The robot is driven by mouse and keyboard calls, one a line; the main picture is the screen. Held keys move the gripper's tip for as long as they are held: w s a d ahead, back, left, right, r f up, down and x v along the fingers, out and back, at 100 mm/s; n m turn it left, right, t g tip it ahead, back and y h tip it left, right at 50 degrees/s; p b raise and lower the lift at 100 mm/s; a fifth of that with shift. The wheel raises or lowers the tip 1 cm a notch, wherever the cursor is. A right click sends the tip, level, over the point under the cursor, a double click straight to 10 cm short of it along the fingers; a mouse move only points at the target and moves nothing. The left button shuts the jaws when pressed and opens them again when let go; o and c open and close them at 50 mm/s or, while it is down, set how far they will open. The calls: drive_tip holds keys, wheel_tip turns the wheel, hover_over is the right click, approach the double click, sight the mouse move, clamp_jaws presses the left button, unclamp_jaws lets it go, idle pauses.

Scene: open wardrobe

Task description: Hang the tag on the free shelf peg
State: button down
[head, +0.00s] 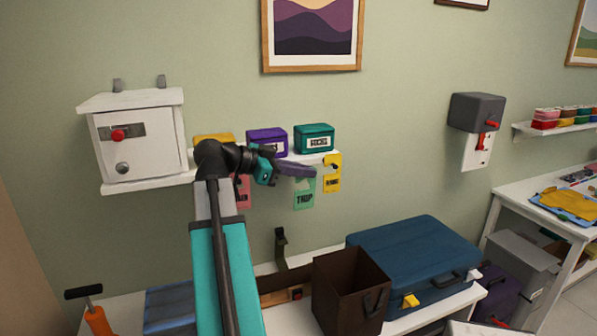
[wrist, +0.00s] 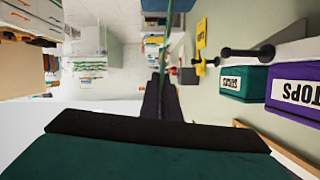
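My gripper (head: 300,171) is in front of the shelf, below the teal box. It is shut on a light green tag (head: 304,194), which hangs down from the fingertips with lettering on its face. In the wrist view the tag (wrist: 171,45) shows nearly edge-on as a thin green strip beyond my gripper (wrist: 162,88). A dark bare peg (wrist: 245,53) sticks out below the shelf in the wrist view, beside and apart from the tag. A yellow tag (head: 332,173) hangs from a peg to the right. A pink tag (head: 243,191) hangs to the left, partly behind my arm.
The white wall shelf (head: 150,183) carries a white cabinet (head: 138,138), a yellow box (head: 213,139), a purple box (head: 267,140) and a teal box (head: 314,138). Below stand a brown bin (head: 350,285) and a blue suitcase (head: 413,252).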

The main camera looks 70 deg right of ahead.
drive_tip(key=shift+w+d, duration=0.15)
drive_tip(key=shift+w, duration=0.05)
drive_tip(key=shift+w+d+f+p, duration=0.15)
drive_tip(key=shift+w+d+f, duration=0.05)
drive_tip(key=shift+w+d, duration=0.95)
drive_tip(key=shift+w+d+f+p, duration=0.1)
drive_tip(key=shift+w+d+f, duration=0.15)
drive_tip(key=shift+w+d, duration=0.85)
drive_tip(key=shift+w+d+f+p, duration=0.15)
drive_tip(key=shift+w+d+f, duration=0.05)
drive_tip(key=shift+w+d, duration=0.95)
drive_tip(key=c, duration=1.9)
unclamp_jaws()
drive_tip(key=shift+c, duration=0.2)
drive_tip(key=shift+o, duration=0.5)
drive_tip(key=o, duration=0.4)
